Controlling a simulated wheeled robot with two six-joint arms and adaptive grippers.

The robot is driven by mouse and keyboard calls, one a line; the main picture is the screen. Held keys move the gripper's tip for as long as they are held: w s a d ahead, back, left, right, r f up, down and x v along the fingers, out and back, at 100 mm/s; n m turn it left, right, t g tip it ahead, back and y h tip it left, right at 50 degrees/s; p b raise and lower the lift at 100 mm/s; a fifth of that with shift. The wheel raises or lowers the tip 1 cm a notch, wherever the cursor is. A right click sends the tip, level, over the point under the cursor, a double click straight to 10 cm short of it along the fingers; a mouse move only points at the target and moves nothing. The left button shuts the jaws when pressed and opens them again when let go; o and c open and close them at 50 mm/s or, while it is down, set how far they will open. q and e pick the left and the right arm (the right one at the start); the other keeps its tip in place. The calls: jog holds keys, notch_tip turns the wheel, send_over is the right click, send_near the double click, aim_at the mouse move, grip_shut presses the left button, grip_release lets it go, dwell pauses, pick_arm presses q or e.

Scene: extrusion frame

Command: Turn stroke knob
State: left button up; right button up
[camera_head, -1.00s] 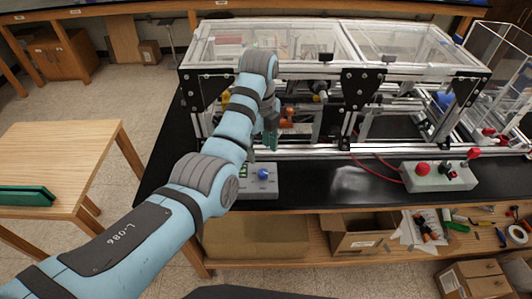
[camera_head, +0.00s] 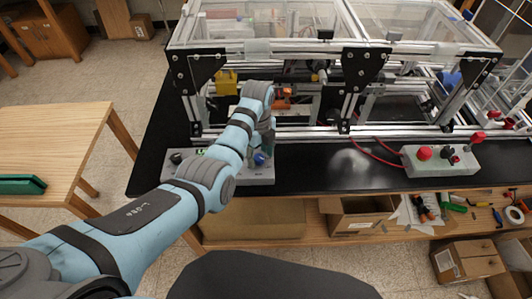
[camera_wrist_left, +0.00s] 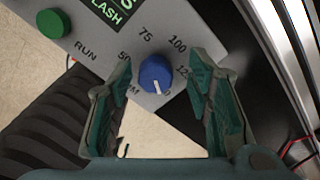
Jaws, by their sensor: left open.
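The blue stroke knob (camera_wrist_left: 156,75) sits on a grey control box (camera_wrist_left: 200,22) with numbers printed around it and a white pointer line. In the left wrist view my left gripper (camera_wrist_left: 160,85) is open, with one teal finger on each side of the knob and a gap to both. The knob also shows in the head view (camera_head: 260,158), on the box (camera_head: 262,178) at the front of the black bench. My left gripper (camera_head: 268,140) is just above it there, partly hidden by my arm. My right gripper is not in view.
A green RUN button (camera_wrist_left: 53,23) and a lit display (camera_wrist_left: 113,8) are on the same box. The extrusion frame (camera_head: 345,85) stands close behind. A second box with a red button (camera_head: 424,153) is at the right; bare bench lies between.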

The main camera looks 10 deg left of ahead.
pick_arm(q)
jog(key=shift+s+r, duration=0.1)
jog(key=shift+s, duration=0.2)
jog(key=shift+c, duration=1.3)
jog(key=shift+r, duration=0.1)
grip_shut()
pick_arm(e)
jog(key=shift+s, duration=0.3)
